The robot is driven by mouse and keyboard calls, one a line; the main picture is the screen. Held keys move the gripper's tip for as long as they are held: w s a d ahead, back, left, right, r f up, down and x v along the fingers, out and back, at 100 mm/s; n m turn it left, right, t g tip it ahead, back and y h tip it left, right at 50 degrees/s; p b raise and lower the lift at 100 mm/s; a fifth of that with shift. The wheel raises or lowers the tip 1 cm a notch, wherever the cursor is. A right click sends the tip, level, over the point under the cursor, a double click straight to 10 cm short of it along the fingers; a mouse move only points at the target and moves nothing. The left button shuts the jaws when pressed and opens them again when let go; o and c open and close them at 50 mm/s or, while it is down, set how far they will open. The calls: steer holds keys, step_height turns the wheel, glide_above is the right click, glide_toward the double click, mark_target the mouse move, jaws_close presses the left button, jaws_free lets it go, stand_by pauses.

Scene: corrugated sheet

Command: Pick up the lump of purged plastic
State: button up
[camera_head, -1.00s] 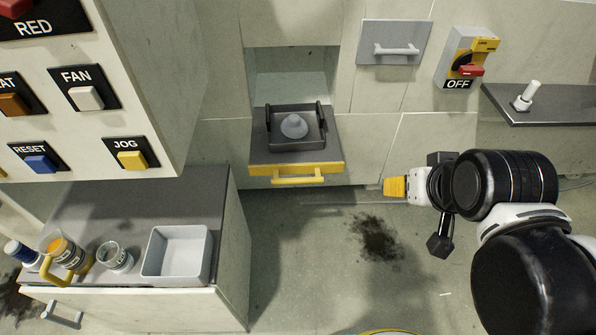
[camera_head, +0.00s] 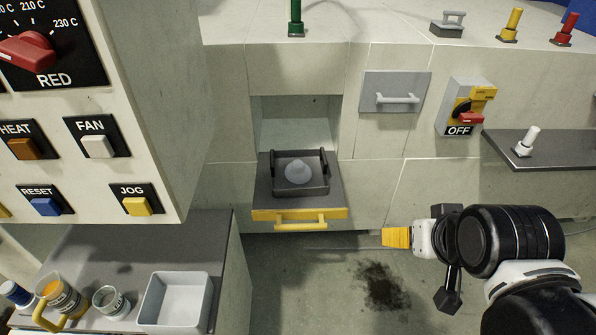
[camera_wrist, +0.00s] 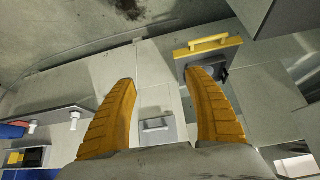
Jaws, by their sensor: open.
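The lump of purged plastic (camera_head: 298,171) is a small pale grey mound in the head view. It lies in a dark square tray (camera_head: 318,188) with raised side handles. The tray stands on a pulled-out drawer (camera_head: 262,198) with a yellow front and handle. My gripper (camera_head: 397,237) is right of the drawer and apart from it, its yellow fingers pointing left in the head view. In the wrist view my gripper (camera_wrist: 165,85) shows two orange fingers spread apart with nothing between them.
A control panel (camera_head: 110,150) with buttons stands at the left. Below it, a counter (camera_head: 160,245) holds a pale bin (camera_head: 148,310), a jar (camera_head: 110,302) and a jug (camera_head: 60,297). A grey shelf (camera_head: 500,150) juts out at the right. Floor before the drawer is open, with a dark stain (camera_head: 383,287).

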mark_target(300, 164)
steer(key=w+a+n+t+y+p, duration=0.1)
steer(key=w+a, duration=0.2)
steer(key=w, duration=0.7)
steer(key=w+a+n+y+p, duration=0.1)
steer(key=w+a, duration=0.3)
steer(key=w, duration=0.5)
steer(key=w+a+n+t+y+p, duration=0.1)
steer(key=w+a, duration=0.2)
steer(key=w, duration=0.7)
steer(key=w+a+f+y, duration=0.1)
steer(key=w+a+f, duration=0.2)
steer(key=w+f, duration=0.2)
steer(key=w+a+f+n+t, duration=0.1)
steer(key=w+a+f, duration=0.3)
steer(key=f, duration=0.7)
steer(key=w+a+f+n+y, duration=0.1)
steer(key=w+a+f, duration=0.2)
steer(key=w+f, duration=0.4)
steer(key=shift+w+a+f+t+y, duration=0.15)
steer(key=shift+f+t+y, duration=0.15)
steer(key=shift+f, duration=0.25)
steer(key=b+x, duration=0.3)
steer(key=x, duration=0.2)
steer(key=shift+w+a, duration=0.2)
steer(key=shift+a, duration=0.1)
steer(key=shift+r, duration=0.15)
steer(key=c, duration=1.4)
steer(key=shift+c, duration=0.2)
